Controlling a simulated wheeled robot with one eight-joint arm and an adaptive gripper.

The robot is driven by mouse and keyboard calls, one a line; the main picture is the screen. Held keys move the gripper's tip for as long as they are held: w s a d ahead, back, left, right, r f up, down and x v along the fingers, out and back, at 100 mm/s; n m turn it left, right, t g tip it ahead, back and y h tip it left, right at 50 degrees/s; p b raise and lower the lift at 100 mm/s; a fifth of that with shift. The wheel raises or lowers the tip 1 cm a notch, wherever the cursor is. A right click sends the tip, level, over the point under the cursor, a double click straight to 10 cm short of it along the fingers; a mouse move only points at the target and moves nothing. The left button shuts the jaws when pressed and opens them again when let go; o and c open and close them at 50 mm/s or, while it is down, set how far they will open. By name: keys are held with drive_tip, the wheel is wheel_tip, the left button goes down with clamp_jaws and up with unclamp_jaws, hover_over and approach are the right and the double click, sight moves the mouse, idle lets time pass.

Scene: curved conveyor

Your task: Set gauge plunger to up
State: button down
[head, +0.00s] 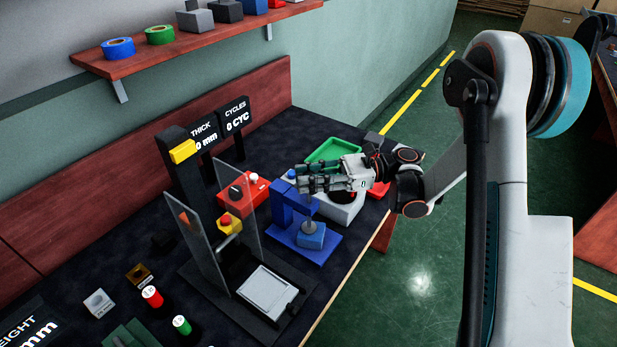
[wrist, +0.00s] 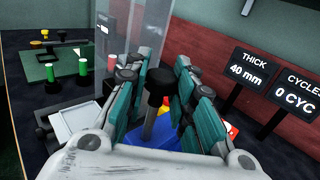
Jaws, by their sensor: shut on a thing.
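The blue thickness gauge (head: 279,212) stands near the table's right edge in the head view. Its silver plunger rod (head: 310,223) points down over a blue block (head: 312,240) on the gauge base; I cannot tell whether they touch. My gripper (head: 304,184) reaches in from the right at the plunger's top. In the wrist view the black plunger knob (wrist: 159,80) sits between the teal fingers of my gripper (wrist: 162,75), which is shut on it. The THICK display (wrist: 248,66) reads 40 mm.
A press with clear guard panels (head: 245,194) stands left of the gauge. A red control box (head: 242,200) is behind it. A shelf (head: 190,43) runs above.

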wheel_tip(320, 180, up, 4)
drive_tip(key=shift+f+p, duration=0.1)
drive_tip(key=shift+p, duration=0.8)
drive_tip(key=shift+f, duration=0.1)
drive_tip(key=c, duration=1.3)
unclamp_jaws()
drive_tip(key=w+d, duration=0.1)
drive_tip(key=d, duration=1.1)
drive_tip(key=shift+w, duration=0.25)
